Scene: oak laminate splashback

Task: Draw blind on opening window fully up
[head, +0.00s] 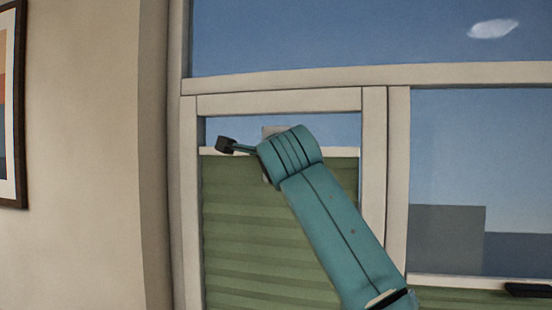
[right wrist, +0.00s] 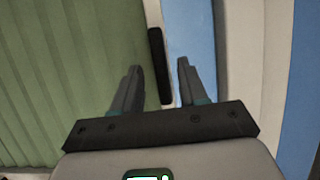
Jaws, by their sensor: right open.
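The left window sash (head: 280,101) holds a green pleated blind (head: 250,230), also in the right wrist view (right wrist: 60,60). Its pale top rail (head: 341,152) is near the top of the sash, with a narrow strip of sky above. The blind covers the glass below. In the right wrist view a black handle (right wrist: 160,65) on the rail lies between the fingers of my open right gripper (right wrist: 156,68); contact cannot be told. In the head view my teal right arm crosses the blind and hides the handle and fingers. My left gripper is in no view.
A mullion (head: 374,170) separates the sash from the right pane, where another green blind (head: 460,296) sits low with a black handle (head: 528,290). A fixed pane is above the transom (head: 350,80). A framed picture (head: 12,110) hangs on the left wall.

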